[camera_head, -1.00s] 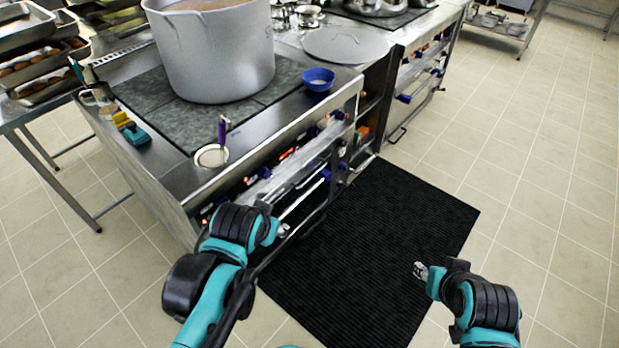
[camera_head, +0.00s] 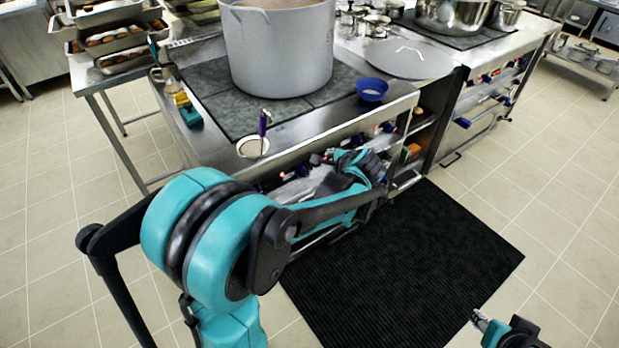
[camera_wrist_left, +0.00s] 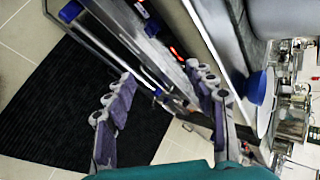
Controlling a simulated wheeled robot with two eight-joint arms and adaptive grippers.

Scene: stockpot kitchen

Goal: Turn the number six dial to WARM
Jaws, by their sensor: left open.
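The stove's front control panel (camera_wrist_left: 172,45) shows dark blue knobs and small red displays. One blue dial (camera_wrist_left: 152,28) sits on it beyond my fingers; no number or WARM mark is legible, so I cannot tell which dial is number six. My left gripper (camera_head: 322,158) is at the stove front in the head view, partly behind its own arm. In the left wrist view my left gripper (camera_wrist_left: 163,77) is open and empty, its fingers apart and short of the panel. My right gripper (camera_head: 480,320) is low at the right, over the mat's edge, its jaws too small to judge.
An oven rail (camera_wrist_left: 115,45) runs along the stove front. The black mat (camera_head: 420,260) on the floor is clear.

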